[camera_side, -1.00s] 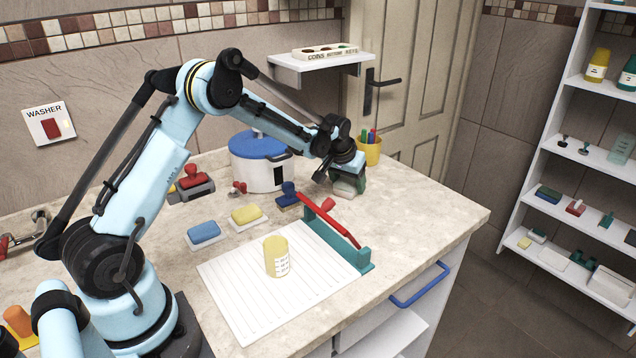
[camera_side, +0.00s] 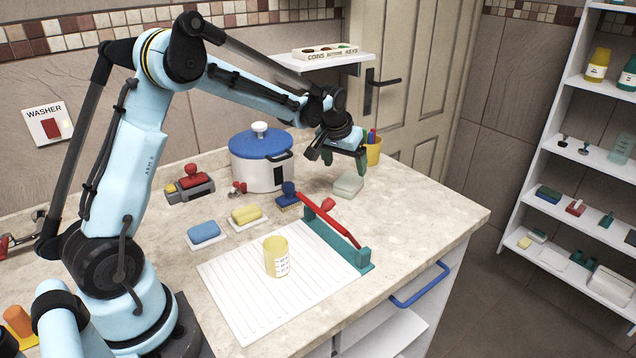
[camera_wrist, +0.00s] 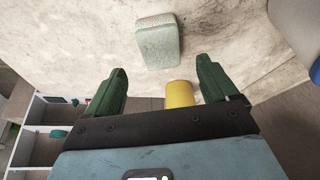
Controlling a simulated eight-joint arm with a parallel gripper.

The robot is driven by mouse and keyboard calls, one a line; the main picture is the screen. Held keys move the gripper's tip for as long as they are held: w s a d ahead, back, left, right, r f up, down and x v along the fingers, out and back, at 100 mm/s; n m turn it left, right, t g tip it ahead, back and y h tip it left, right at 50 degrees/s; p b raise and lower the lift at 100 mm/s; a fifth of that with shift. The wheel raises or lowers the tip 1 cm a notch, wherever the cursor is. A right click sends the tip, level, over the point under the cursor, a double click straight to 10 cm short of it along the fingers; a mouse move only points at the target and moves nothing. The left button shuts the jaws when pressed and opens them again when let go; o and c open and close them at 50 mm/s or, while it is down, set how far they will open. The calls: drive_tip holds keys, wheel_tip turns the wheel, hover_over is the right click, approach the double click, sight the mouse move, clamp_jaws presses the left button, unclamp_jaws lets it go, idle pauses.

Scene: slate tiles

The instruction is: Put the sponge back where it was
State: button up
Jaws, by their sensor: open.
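A pale grey-green sponge-like block (camera_side: 348,184) lies on the counter beyond the red-armed teal holder. It also shows in the wrist view (camera_wrist: 160,45), lying flat just beyond my fingertips. My gripper (camera_side: 344,167) is above it, with its green fingers apart and empty. In the wrist view my gripper (camera_wrist: 161,66) shows a wide gap between the fingers, clear of the block. A blue sponge (camera_side: 204,232) and a yellow sponge (camera_side: 246,214) each rest on a small white tray on the counter's left half.
A white pot with a blue lid (camera_side: 262,158) stands left of my gripper. A yellow pen cup (camera_side: 373,152) stands behind it. A blue stamp (camera_side: 288,196), the teal holder (camera_side: 345,245) and a yellow measuring cup (camera_side: 277,256) on a ribbed white mat (camera_side: 240,300) are nearer.

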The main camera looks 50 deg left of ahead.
drive_tip(key=s+d+r+m+t, duration=0.1)
drive_tip(key=s+d+r+m, duration=0.1)
drive_tip(key=s+d+r, duration=0.8)
drive_tip(key=s+d+f+m+t+h, duration=0.1)
drive_tip(key=s+d, duration=0.1)
drive_tip(key=s, duration=0.4)
drive_tip(key=s+d+f+m+t, duration=0.1)
drive_tip(key=s+d+f, duration=0.1)
drive_tip(key=s, duration=0.4)
drive_tip(key=shift+s+d+h, duration=0.3)
drive_tip(key=shift+s+h, duration=0.1)
